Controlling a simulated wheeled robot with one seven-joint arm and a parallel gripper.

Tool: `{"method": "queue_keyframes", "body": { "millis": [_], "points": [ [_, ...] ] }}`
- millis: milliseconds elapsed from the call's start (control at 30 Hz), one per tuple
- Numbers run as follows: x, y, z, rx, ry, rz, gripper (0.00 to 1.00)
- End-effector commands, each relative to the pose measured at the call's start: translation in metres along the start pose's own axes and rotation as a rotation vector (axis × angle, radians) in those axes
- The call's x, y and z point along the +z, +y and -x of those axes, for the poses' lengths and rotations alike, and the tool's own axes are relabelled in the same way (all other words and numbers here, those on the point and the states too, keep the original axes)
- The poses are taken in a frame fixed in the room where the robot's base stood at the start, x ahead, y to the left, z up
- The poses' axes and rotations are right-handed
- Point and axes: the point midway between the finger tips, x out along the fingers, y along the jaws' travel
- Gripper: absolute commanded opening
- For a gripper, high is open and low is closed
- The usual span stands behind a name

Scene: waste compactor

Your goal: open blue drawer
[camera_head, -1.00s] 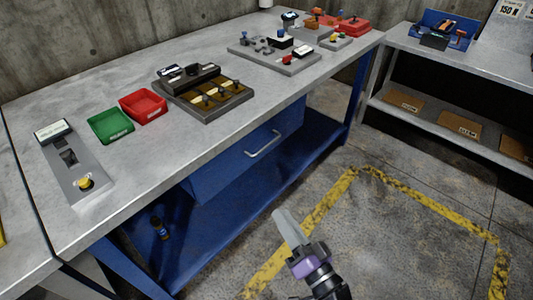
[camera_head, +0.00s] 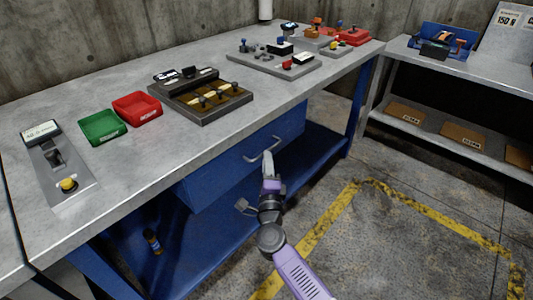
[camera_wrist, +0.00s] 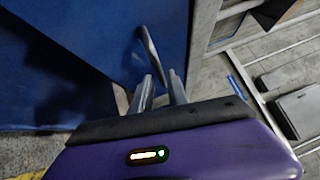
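The blue drawer (camera_head: 225,170) hangs under the worktop of the grey-topped workbench and looks shut. Its pale bar handle (camera_head: 264,148) is on the front face. My gripper (camera_head: 267,160) is at the drawer front, by the handle. In the wrist view, the two fingers of my gripper (camera_wrist: 159,90) are apart, with a gap between them. The handle (camera_wrist: 150,48) runs down toward that gap, just beyond the fingertips. I cannot tell whether a finger touches it. The drawer face (camera_wrist: 80,45) fills the upper left of the wrist view.
The workbench top (camera_head: 150,165) carries a green bin (camera_head: 103,127), a red bin (camera_head: 137,108) and several fixtures. A blue lower shelf (camera_head: 200,240) lies below the drawer. The floor (camera_head: 400,240) in front is clear, with yellow lines.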

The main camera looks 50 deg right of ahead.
Motion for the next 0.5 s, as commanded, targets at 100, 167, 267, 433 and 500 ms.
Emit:
{"method": "queue_keyframes", "body": {
  "millis": [100, 167, 267, 433, 500],
  "points": [
    [0.0, 0.001, -0.02, -0.001, 0.001, -0.001, 0.2],
    [0.0, 0.001, -0.028, -0.001, 0.001, -0.001, 0.2],
    [0.0, 0.001, -0.039, -0.001, 0.001, 0.0, 0.2],
    [0.0, 0.0, -0.047, 0.0, 0.0, 0.002, 0.2],
    [0.0, 0.0, -0.048, 0.0, -0.001, 0.002, 0.2]
  ]
}}
